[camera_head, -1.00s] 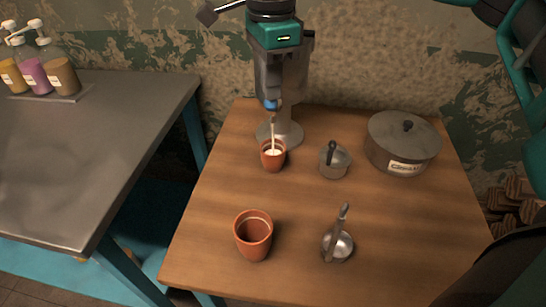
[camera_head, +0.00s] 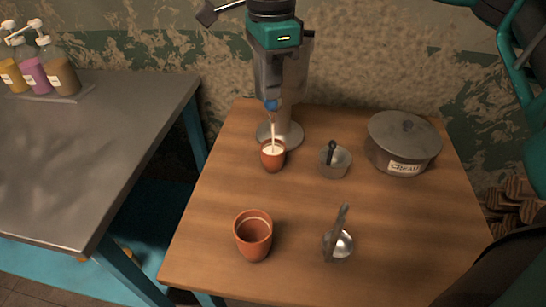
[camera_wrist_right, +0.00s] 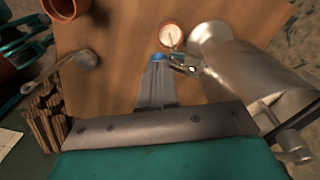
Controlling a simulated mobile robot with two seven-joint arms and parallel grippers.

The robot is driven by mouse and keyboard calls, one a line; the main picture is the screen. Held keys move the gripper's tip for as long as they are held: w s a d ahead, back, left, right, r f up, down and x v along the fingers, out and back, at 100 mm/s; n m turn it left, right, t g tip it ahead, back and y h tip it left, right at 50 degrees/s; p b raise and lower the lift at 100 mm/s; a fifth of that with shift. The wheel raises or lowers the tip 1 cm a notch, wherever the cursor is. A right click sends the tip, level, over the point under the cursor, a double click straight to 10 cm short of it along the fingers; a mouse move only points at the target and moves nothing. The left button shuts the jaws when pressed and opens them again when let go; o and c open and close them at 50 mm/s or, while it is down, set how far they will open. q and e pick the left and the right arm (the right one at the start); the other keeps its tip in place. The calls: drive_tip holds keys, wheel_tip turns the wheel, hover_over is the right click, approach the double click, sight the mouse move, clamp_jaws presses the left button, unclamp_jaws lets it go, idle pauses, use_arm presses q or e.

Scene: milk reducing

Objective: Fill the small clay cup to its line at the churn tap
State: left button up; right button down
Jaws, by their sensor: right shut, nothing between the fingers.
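The small clay cup (camera_head: 273,162) stands upright under the tap of the metal churn (camera_head: 280,136). A thin white stream runs into it, and white milk stands high inside, near the rim. Its line cannot be made out. In the right wrist view the cup (camera_wrist_right: 171,37) shows from above with milk in it; the churn (camera_wrist_right: 262,80) lies to its right. My right gripper (camera_head: 271,101) is shut and empty, its tips at the blue part of the tap, above the cup. The tips also show in the wrist view (camera_wrist_right: 158,62). My left gripper is not in view.
A larger clay cup (camera_head: 254,242) stands at the front left of the wooden table (camera_head: 300,205). A ladle (camera_head: 340,243), a small metal vessel with a dark handle (camera_head: 336,163) and a lidded pot (camera_head: 402,145) stand to the right. A metal counter with pump bottles (camera_head: 60,73) is at left.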

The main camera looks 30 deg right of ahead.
wheel_tip(320, 180, up, 7)
drive_tip(key=p, duration=0.5)
idle(0.6)
